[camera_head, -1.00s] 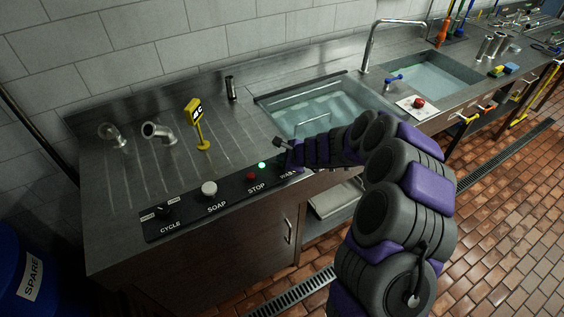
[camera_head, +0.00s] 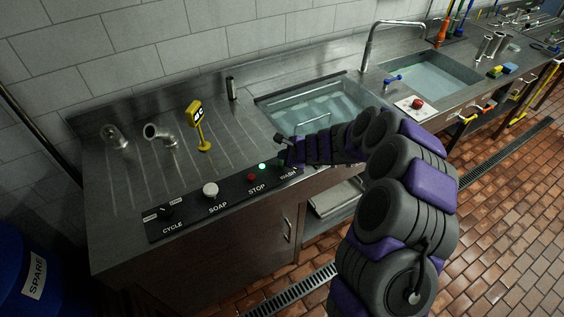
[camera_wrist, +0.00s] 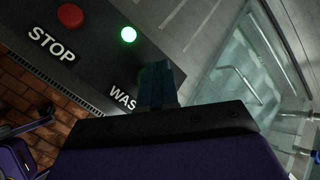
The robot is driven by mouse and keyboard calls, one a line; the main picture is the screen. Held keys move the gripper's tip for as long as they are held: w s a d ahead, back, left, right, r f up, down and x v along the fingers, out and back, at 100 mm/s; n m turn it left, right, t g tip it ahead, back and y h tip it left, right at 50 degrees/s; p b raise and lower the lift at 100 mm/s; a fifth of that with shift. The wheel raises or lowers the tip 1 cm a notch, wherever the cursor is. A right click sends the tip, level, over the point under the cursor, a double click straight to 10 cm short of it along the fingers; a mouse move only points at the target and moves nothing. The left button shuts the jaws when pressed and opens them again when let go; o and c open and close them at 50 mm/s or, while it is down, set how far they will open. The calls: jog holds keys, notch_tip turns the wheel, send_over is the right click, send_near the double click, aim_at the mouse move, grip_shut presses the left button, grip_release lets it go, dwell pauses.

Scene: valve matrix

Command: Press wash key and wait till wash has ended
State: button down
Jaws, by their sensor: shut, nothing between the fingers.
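The black control panel (camera_head: 228,197) lies along the counter's front edge with CYCLE, SOAP, STOP and WASH labels. A lit green lamp (camera_head: 262,166) sits between STOP and WASH and glows in the wrist view too (camera_wrist: 128,34). My gripper (camera_head: 281,146) is shut and empty, just above the panel's WASH end. In the wrist view its fingers (camera_wrist: 158,84) hide the spot beside the WASH label, so I cannot tell whether they touch a key.
The red stop button (camera_head: 252,176) and white soap knob (camera_head: 210,190) are left of my gripper. A water-filled sink (camera_head: 318,105) lies behind it. A red button box (camera_head: 417,104) sits between the two sinks.

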jog(key=shift+r+p, duration=1.85)
jog(key=shift+r, duration=0.45)
jog(key=s+a+r+n+g+y+b, duration=0.1)
jog(key=s+a+r+n+g, duration=0.1)
jog(key=s+r+n, duration=0.55)
jog(key=s+a+r+n+g+y, duration=0.15)
jog(key=s+r+n, duration=0.25)
jog(key=s+r, duration=0.55)
jog(key=s+d+n+g+h, duration=0.1)
jog(key=s+d+n+h, duration=0.1)
jog(key=s+d, duration=0.5)
jog(key=s+d+f+n+g+h, duration=0.1)
jog(key=s+d+h, duration=0.3)
jog(key=s, duration=1)
jog(key=s+d+n+g+h+b, duration=0.1)
jog(key=s+d+n+g+h, duration=0.1)
jog(key=s+d, duration=0.9)
jog(key=shift+f+n+g+h, duration=0.4)
jog(key=shift+n+h, duration=0.15)
jog(key=shift+n, duration=0.1)
